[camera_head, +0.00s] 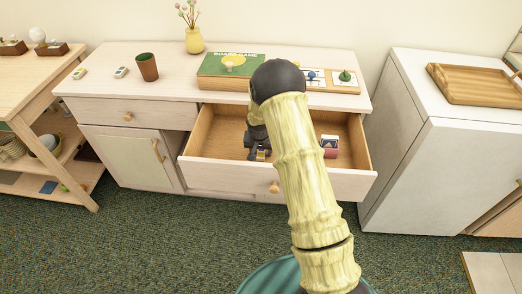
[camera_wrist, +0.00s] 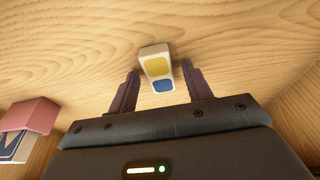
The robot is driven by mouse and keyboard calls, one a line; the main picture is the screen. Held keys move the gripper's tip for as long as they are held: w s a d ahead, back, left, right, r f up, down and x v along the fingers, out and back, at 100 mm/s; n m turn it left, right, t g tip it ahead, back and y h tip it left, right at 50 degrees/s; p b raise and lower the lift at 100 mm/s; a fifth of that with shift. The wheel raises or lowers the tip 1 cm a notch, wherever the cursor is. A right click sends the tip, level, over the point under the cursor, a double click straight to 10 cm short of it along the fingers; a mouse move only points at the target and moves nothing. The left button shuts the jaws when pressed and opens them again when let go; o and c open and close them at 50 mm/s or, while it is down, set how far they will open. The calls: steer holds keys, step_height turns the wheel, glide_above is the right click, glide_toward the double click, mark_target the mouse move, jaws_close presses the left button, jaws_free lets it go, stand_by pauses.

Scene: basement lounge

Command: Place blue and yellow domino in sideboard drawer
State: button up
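The sideboard drawer (camera_head: 325,180) is pulled open, with a bare wood floor. A domino with one yellow and one blue patch on a white body (camera_wrist: 157,70) lies on that floor in the wrist view. A small yellow and blue bit of it shows by my gripper in the head view (camera_head: 263,154). My gripper (camera_wrist: 160,84) is open and low inside the drawer. Its two dark fingers stand on either side of the domino's near end, with visible gaps. Its arm hides part of the drawer in the head view.
In the drawer, a red piece (camera_wrist: 30,115) lies beside a white and blue item (camera_head: 329,141). On the sideboard top (camera_head: 170,93) are a brown cup (camera_head: 147,67), a green game box (camera_head: 231,65), a yellow vase (camera_head: 193,41) and two small white pieces, one nearer the cup (camera_head: 120,72).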

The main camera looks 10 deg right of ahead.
steer(key=p+v, duration=0.1)
steer(key=v, duration=1.1)
steer(key=shift+r, duration=0.15)
steer(key=shift+s, duration=0.15)
steer(key=s+r+n, duration=0.1)
steer(key=s+r, duration=0.3)
steer(key=s, duration=0.9)
steer(key=s+d+r+n+y, duration=0.1)
steer(key=s+r, duration=0.4)
steer(key=s, duration=0.7)
steer(key=shift+s+n, duration=0.4)
steer(key=shift+n, duration=0.4)
steer(key=shift+d, duration=0.1)
steer(key=shift+c, duration=0.2)
